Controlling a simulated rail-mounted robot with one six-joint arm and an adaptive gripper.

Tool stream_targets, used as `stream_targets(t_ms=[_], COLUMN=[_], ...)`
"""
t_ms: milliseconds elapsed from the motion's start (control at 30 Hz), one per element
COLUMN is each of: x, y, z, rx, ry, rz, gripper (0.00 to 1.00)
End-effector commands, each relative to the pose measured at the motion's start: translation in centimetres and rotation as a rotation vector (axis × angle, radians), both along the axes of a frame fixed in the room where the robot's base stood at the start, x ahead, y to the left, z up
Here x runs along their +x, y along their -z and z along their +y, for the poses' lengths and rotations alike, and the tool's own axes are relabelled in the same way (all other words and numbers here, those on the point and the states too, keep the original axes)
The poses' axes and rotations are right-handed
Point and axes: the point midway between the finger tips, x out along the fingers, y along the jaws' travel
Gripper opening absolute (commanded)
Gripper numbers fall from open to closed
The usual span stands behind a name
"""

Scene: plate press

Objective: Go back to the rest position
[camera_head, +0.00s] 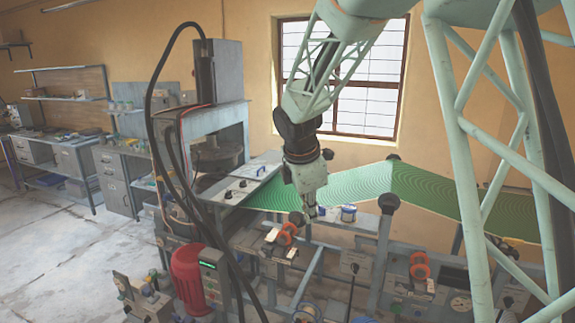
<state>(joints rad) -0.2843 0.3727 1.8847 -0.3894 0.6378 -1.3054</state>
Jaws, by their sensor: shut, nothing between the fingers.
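My gripper (311,210) hangs from my green lattice arm near the middle of the view. It points downward in front of the green patterned sheet and its fingers are shut with nothing held. The plate press (219,73) stands to the left of my gripper, with a tall grey frame and a round dark platen inside. A grey side table (236,184) with small items on it joins the press, left of my gripper. My gripper appears apart from these, though the depth is hard to judge.
The green sheet (350,187) runs behind my gripper to the right over rollers. A metal frame with orange-red knobs (419,271) lies below. A red motor (188,278) and thick black hoses stand at left front. Open floor (50,250) lies at far left.

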Motion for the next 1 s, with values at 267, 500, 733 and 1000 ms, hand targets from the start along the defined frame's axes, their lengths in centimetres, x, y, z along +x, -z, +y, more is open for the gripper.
stream_targets(t_ms=[267,500,733,1000], x=[-4.2,-8.0,-11.9,-16.6], y=[-3.1,-5.4,-7.1,-8.8], z=[-2.8,-5.0,-6.9,-8.9], rx=[0.065,0.122,0.176,0.241], ry=[0.171,0.317,0.458,0.621], rz=[-0.023,-0.041,-0.057,-0.075], gripper=[0.00,0.00,0.00,0.00])
